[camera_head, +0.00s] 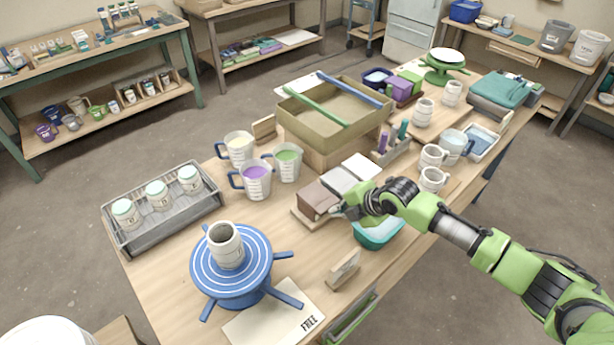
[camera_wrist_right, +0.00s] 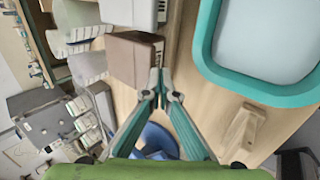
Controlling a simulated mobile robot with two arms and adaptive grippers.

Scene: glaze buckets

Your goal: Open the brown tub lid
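My right gripper (camera_head: 340,211) is at the tub's near right side. In the wrist view its fingertips (camera_wrist_right: 160,80) are close together beside the lid's near corner, with nothing visible between them. I cannot tell whether they touch the tub. My left gripper is out of view.
A teal-rimmed basin (camera_head: 378,234) sits under my right wrist. A small wooden stand (camera_head: 344,268) and a blue banding wheel (camera_head: 232,265) with a cup are nearer. Measuring jugs (camera_head: 256,179) stand left; white mugs (camera_head: 432,180) stand right. Bare table lies left of the tub.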

